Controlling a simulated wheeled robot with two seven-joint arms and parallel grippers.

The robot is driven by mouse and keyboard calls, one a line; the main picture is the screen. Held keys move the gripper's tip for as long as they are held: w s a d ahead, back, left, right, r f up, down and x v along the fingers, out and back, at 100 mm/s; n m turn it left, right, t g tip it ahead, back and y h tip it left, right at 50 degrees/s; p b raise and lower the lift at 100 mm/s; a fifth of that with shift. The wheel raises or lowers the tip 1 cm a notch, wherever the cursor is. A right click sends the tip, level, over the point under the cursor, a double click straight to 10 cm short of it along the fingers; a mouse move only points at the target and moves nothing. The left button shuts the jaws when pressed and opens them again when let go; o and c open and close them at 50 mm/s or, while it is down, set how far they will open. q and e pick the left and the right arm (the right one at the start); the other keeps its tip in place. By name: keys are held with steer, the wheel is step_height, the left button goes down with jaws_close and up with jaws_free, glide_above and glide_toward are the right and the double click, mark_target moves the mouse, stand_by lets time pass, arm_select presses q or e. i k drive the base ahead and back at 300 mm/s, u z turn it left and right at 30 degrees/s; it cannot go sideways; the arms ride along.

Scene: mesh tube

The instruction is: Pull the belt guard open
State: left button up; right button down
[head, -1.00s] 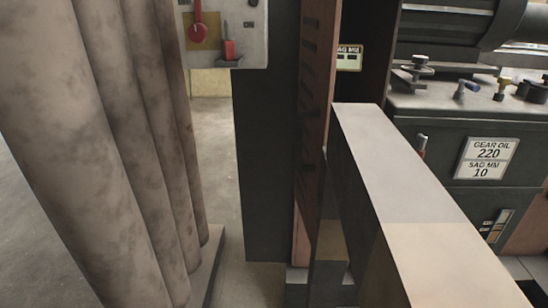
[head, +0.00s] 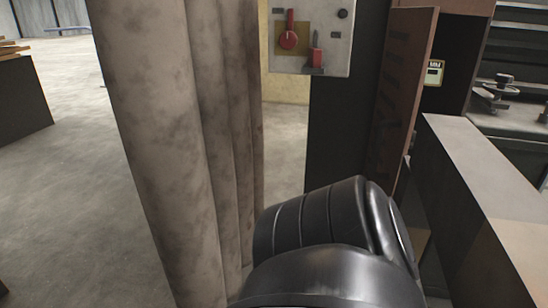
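The belt guard appears to be the reddish-brown slotted panel (head: 405,85) right of centre in the head view. It stands upright at an angle to the dark housing (head: 462,45). A dark opening with a small label (head: 434,73) shows to its right, so it looks at least partly open. Its lower part is hidden by a black rounded link of my own arm, low in the middle of the picture. Neither gripper is in view, and I cannot see whether anything touches the panel.
Tall stained grey-brown columns (head: 165,130) stand left of centre. A long grey beam-like block (head: 478,190) fills the right side. Bare concrete floor (head: 75,190) lies open at the left.

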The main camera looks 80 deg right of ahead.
mark_target(410, 32)
steer(key=u, duration=0.15)
steer(key=k, duration=1.05)
steer(key=z, duration=1.95)
